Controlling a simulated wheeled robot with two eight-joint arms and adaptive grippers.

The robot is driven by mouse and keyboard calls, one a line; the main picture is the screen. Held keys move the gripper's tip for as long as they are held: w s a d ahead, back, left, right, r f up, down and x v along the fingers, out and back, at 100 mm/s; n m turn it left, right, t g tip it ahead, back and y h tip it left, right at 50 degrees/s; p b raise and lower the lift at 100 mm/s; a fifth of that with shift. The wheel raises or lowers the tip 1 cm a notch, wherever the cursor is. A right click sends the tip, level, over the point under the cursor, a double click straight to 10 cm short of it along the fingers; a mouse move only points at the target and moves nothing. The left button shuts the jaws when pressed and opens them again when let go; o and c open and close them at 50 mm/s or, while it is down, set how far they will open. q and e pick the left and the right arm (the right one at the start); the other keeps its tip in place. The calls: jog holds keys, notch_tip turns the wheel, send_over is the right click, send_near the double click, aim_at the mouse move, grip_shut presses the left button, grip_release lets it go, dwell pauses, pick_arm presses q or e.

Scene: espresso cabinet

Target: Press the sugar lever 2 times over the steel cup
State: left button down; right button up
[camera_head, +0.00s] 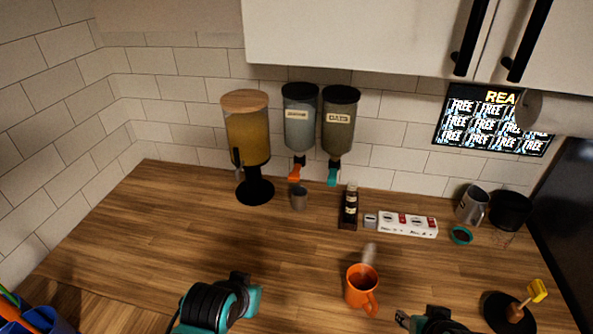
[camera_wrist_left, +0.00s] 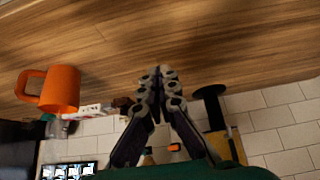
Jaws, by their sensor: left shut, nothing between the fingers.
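Two wall dispensers hang side by side. The left one (camera_head: 299,125) has pale contents and an orange lever (camera_head: 295,173); the right one (camera_head: 339,125) is darker with a teal lever (camera_head: 333,177). Their labels are too small to read surely. The small grey steel cup (camera_head: 299,200) stands upright on the counter below the orange lever. My left gripper (camera_head: 240,280) is low in the head view, in front of the cup and apart from it. In the left wrist view its fingers (camera_wrist_left: 160,75) are together and empty. My right gripper (camera_head: 430,320) shows only partly at the bottom edge.
A juice dispenser (camera_head: 246,135) with wooden lid stands left of the cup. A dark bottle (camera_head: 350,206) and a white box (camera_head: 408,224) stand to its right. An orange mug (camera_head: 361,287) is between my arms. A steel pitcher (camera_head: 472,204) is farther right.

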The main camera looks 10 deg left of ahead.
dwell(0.4)
pick_arm(q)
notch_tip(320, 180, up, 21)
jog(key=m+t+h+p, duration=0.1)
jog(key=m+h+p, duration=0.3)
jog(key=m+p, duration=1.65)
send_over(292, 177)
jog(key=p, duration=0.7)
jog(key=n, duration=0.7)
jog(key=shift+w+f+b, duration=0.15)
jog(key=shift+b, duration=0.15)
jog(key=shift+f, duration=0.15)
notch_tip(292, 177, down, 8)
jog(key=b, duration=0.6)
jog(key=shift+f, duration=0.25)
